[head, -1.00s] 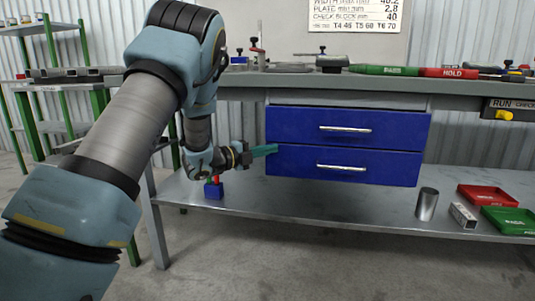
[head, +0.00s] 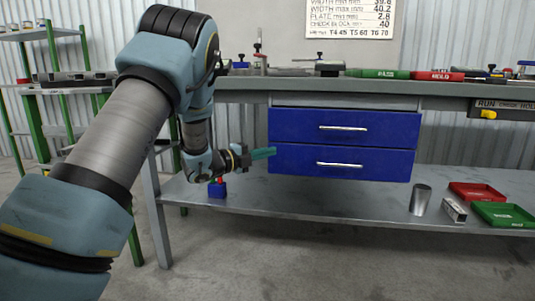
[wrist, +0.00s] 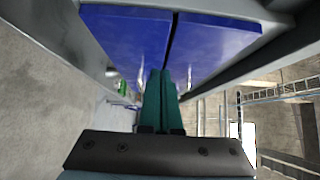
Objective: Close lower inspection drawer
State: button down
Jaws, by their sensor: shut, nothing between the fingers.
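The lower drawer (head: 300,159) is a blue front with a silver bar handle (head: 340,164), under the bench top. It looks nearly flush with the blue upper drawer (head: 300,124) above it; I cannot tell whether a small gap remains. My gripper (head: 270,153) has its teal fingers together and empty, at the left edge of the lower drawer in the head view. In the wrist view the fingers (wrist: 161,78) point at the drawer fronts, near the seam, with the lower drawer (wrist: 122,35) on the left and the upper drawer (wrist: 212,40) on the right. Contact cannot be told.
The bench top (head: 440,88) carries tools and green and red bars. The lower shelf (head: 330,207) holds a blue block (head: 217,190), a metal cylinder (head: 420,200), a small box (head: 454,210), a red tray (head: 478,186) and a green tray (head: 484,209). Floor in front is clear.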

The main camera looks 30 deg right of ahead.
jog(key=w+a+f+n+t+y, duration=0.1)
jog(key=w+a+n+t+y, duration=0.25)
jog(key=a+n, duration=0.45)
jog(key=w+a+f+n+t+y+p, duration=0.15)
jog(key=a+n+y, duration=0.25)
jog(key=a, duration=0.8)
jog(key=w+a+n+t+y+b, duration=0.1)
jog(key=w+a+n+t+y, duration=0.3)
jog(key=a, duration=0.5)
jog(key=s+a+f+n+g+y, duration=0.3)
jog(key=s+a+n+g+y, duration=0.15)
jog(key=s+a+n, duration=0.65)
jog(key=s+a+f+n+g+y, duration=0.1)
jog(key=s+a+n+g, duration=0.15)
jog(key=s, duration=0.45)
jog(key=s+a+f+n+g+y, duration=0.1)
jog(key=s+a+n+g, duration=0.2)
jog(key=s, duration=0.4)
notch_tip(320, 180, up, 34)
jog(key=s+n+p, duration=0.1)
jog(key=p, duration=3.3)
jog(key=shift+s+f+t, duration=0.15)
jog(key=shift+f+t, duration=0.05)
jog(key=shift+t, duration=0.2)
